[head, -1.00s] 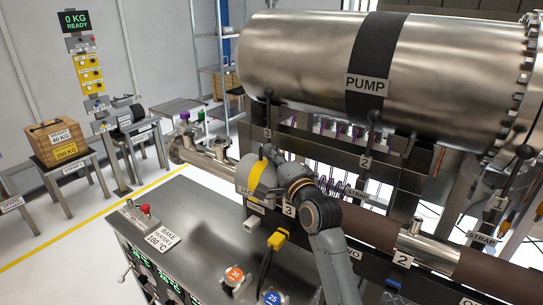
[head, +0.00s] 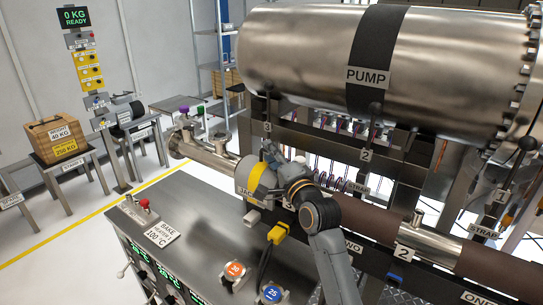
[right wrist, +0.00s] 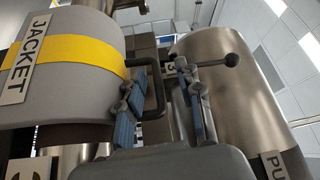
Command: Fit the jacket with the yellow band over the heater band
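The grey jacket with the yellow band (head: 258,178) is at the left part of the long pipe, by station 3. In the right wrist view the jacket (right wrist: 70,95) fills the left side, with a brown surface just under its lower edge. My right gripper (head: 276,156) is at its right side in the head view. In the right wrist view my right gripper (right wrist: 160,105) has its fingers apart, with the jacket's black handle (right wrist: 157,90) between them and gaps showing beside it. The heater band under the jacket is mostly hidden. My left gripper is not in view.
The large pump cylinder (head: 440,65) hangs above and behind the pipe, with lever knobs below it. A steel console (head: 190,215) with orange and blue knobs stands in front. Other brown bands (head: 385,225) lie along the pipe to the right. Open floor is at left.

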